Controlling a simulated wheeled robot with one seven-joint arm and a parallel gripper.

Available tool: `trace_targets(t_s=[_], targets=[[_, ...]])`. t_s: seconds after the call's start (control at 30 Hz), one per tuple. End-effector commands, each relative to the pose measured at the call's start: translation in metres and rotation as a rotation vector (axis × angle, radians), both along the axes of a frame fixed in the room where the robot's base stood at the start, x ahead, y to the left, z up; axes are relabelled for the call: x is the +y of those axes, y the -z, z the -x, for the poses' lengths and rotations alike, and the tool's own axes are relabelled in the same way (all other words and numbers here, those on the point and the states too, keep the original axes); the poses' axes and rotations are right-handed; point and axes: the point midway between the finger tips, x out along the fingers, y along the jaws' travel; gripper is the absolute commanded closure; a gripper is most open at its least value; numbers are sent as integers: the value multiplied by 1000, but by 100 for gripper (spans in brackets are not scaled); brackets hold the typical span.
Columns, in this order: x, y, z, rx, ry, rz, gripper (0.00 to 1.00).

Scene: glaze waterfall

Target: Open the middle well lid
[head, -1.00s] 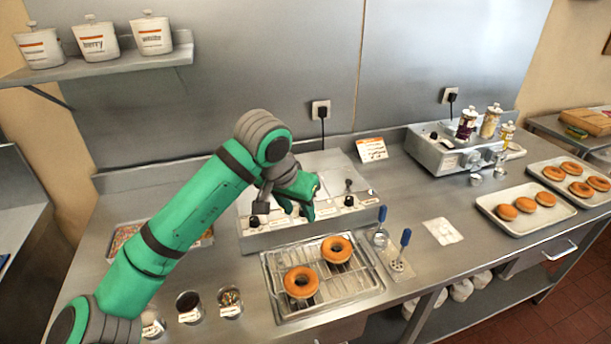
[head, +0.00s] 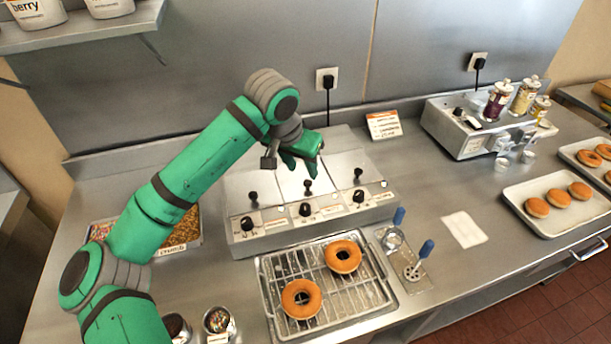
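The glaze warmer (head: 325,222) is a steel box on the counter with three lidded wells in a row. The middle well lid (head: 297,192) lies shut, with a black knob (head: 308,184) near its front. The left lid (head: 242,186) and right lid (head: 352,162) also look shut, each with its own black knob. The gripper and wrist hide part of the lids' rear, and the finger gap is too small to judge.
A wire rack on a tray (head: 268,300) with two donuts stands in front of the warmer. A sprinkle tray (head: 190,240) is left, behind my arm. A sign (head: 383,125) and a second machine (head: 470,135) stand right.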

Motion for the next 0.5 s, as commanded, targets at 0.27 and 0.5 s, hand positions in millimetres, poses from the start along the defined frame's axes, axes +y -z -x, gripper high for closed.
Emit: trace_targets(t_s=[0.27,0.5], targets=[[-7,44,-16,1,-3,0,62],[-9,62,-23,-1,-4,1,62]])
